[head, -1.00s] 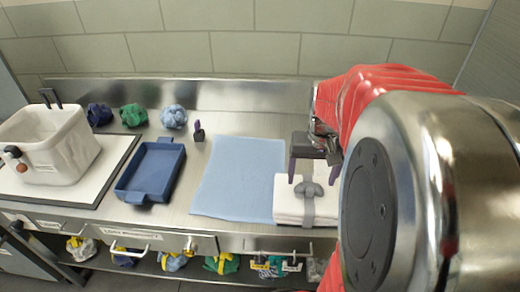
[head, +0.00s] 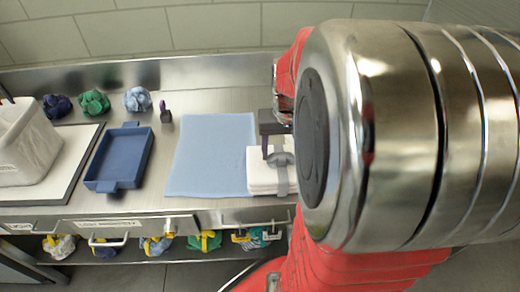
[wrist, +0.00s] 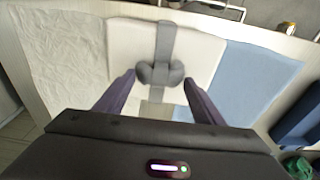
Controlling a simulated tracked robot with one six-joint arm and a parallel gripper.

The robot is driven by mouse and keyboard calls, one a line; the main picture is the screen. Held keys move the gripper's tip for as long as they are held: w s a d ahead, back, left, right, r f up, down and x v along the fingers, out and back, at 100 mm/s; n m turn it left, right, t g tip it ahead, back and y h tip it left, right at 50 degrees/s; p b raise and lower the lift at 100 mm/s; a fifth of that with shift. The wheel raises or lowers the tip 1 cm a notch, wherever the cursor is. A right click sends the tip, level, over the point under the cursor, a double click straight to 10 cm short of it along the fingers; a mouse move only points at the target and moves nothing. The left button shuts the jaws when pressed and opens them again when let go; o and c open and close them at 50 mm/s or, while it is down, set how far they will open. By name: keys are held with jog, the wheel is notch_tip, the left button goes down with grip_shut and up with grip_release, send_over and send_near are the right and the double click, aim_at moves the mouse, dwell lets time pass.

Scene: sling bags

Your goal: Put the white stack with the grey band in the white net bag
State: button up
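The white stack (head: 262,172) with the grey band and knot (head: 281,159) lies on the counter, right of the blue cloth. In the wrist view the stack (wrist: 198,52) lies flat, its knot (wrist: 160,73) between my fingers. My gripper (wrist: 158,88) is open, its purple fingers on either side of the knot; contact cannot be told. In the head view my gripper (head: 265,150) is at the stack, partly hidden by my arm. A crumpled whitish sheet or bag (wrist: 65,55) lies beside the stack in the wrist view; I cannot tell whether it is the net bag.
A white, fabric-like open container (head: 28,148) stands on a white board at the left. A blue tray (head: 120,160), a blue cloth (head: 212,155) and several bundles (head: 94,103) occupy the counter. More bundles (head: 157,246) sit on the lower shelf.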

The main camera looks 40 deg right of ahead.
grip_shut()
dwell(0.6)
